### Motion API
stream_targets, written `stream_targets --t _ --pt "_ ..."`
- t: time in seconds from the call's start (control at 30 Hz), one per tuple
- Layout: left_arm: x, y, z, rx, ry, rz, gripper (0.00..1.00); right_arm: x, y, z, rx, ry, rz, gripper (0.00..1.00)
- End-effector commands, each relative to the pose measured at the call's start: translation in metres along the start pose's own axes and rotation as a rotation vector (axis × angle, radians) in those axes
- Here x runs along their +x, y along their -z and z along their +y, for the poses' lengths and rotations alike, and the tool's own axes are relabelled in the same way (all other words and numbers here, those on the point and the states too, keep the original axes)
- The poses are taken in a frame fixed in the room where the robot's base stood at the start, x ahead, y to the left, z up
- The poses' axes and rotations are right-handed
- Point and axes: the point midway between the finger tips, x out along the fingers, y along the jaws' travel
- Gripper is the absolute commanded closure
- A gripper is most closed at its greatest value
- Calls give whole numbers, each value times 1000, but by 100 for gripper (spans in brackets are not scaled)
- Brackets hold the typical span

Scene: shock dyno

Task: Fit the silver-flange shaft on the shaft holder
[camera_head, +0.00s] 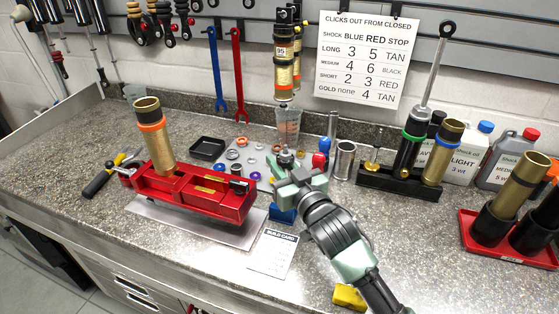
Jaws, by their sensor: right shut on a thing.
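My right gripper (286,180) is in the middle of the bench, its arm coming in from the lower right. It is shut on what looks like the silver-flange shaft (285,159). Only a small grey round end of it shows above the jaws; the rest is hidden by the gripper. A blue block (283,214), likely the shaft holder, stands on the bench just below the gripper. The gripper covers its upper part, so I cannot tell whether the shaft touches it. My left gripper is not in view.
A red vise (190,190) holding a gold cylinder (152,130) stands left. Small rings lie on a mat behind the gripper. A black stand (398,183) with shocks is right, a red tray (492,240) further right. A build card (271,254) lies in front.

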Motion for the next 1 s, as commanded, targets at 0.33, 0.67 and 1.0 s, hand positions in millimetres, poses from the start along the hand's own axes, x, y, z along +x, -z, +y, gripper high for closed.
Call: stream_targets --t 0.33,0.67,1.0 --pt "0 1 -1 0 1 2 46 0 0 0 0 0 4 100" --pt "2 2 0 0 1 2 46 0 -2 0 1 1 3 100" --pt "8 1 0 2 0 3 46 0 -15 0 1 0 3 100"
